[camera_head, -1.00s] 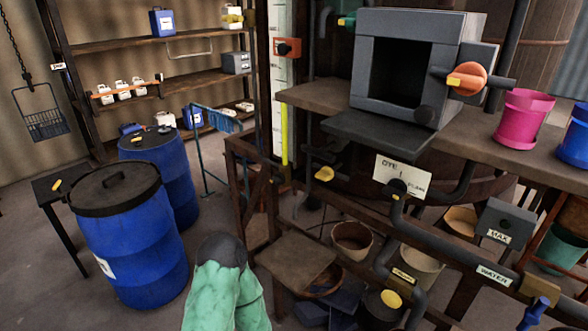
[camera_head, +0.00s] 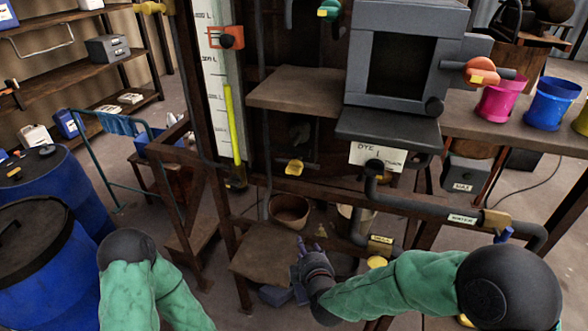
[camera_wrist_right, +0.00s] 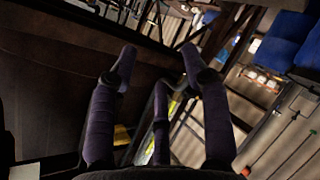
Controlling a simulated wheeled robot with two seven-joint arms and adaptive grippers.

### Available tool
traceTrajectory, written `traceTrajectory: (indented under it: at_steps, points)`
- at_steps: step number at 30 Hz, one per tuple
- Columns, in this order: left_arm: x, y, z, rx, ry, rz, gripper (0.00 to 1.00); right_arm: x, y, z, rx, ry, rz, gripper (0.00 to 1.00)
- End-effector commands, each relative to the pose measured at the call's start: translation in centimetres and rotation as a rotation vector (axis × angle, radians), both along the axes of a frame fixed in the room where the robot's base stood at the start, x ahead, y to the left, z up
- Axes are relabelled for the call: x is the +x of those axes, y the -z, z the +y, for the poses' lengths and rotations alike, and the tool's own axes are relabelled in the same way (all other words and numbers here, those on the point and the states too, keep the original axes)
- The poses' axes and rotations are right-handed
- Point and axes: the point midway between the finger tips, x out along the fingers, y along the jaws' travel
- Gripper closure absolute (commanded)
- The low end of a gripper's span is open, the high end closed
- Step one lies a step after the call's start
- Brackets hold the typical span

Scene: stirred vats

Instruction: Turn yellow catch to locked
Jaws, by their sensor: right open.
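A yellow catch (camera_head: 294,167) sticks out below the wooden shelf, left of the DYE label, in the head view. Which position it is in I cannot tell. A yellow patch in the right wrist view (camera_wrist_right: 122,135), partly behind a finger, may be the same part. My right gripper (camera_head: 308,246) is low in front of the frame, below the catch and apart from it, over the low wooden platform. In the right wrist view its fingers (camera_wrist_right: 157,65) are spread and empty. My left arm shows at lower left in the head view, but its gripper does not show.
A grey box housing (camera_head: 405,110) with an orange knob (camera_head: 482,72) stands above the shelf. A gauge with a yellow strip (camera_head: 232,120) is left of the catch. Pipes (camera_head: 420,207) cross the front right. Blue drums (camera_head: 38,260) stand at the left; pink (camera_head: 503,98) and blue buckets are right.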

Motion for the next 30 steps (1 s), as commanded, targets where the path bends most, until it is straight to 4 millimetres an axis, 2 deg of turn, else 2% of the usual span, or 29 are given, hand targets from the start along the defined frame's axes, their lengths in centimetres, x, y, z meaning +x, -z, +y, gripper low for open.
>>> traceTrajectory:
  at_steps: [1, 3, 6, 9, 12, 16, 20, 30]
  points:
    - [0.0, -0.6, 0.0, 0.000, 0.000, 0.000, 0.43, 0.2, -3.7, 0.7, -0.060, -0.023, -0.086, 0.52]
    - [0.0, -1.1, 0.0, 0.000, -0.001, 0.000, 0.43, 0.3, -7.7, 1.4, -0.160, -0.043, -0.191, 0.52]
    - [0.0, -1.6, 0.0, 0.000, -0.001, -0.001, 0.43, -0.1, -12.5, 2.0, -0.283, -0.049, -0.312, 0.52]
    - [0.0, -1.9, 0.0, 0.000, -0.001, -0.001, 0.43, -0.6, -16.0, 2.3, -0.377, -0.043, -0.396, 0.52]
    - [0.0, -2.1, 0.0, 0.000, -0.001, -0.001, 0.43, -1.0, -18.2, 2.4, -0.440, -0.035, -0.446, 0.52]
    - [0.0, -2.1, 0.0, 0.000, -0.001, -0.001, 0.43, -1.1, -19.3, 2.5, -0.478, -0.028, -0.471, 0.52]
    - [0.0, -1.9, 0.0, 0.000, -0.001, -0.001, 0.43, -0.1, -19.3, 2.5, -0.485, -0.027, -0.475, 0.52]
    - [0.0, -1.1, 0.0, 0.000, -0.001, -0.001, 0.43, 5.8, -19.2, 3.0, -0.483, -0.027, -0.472, 0.52]
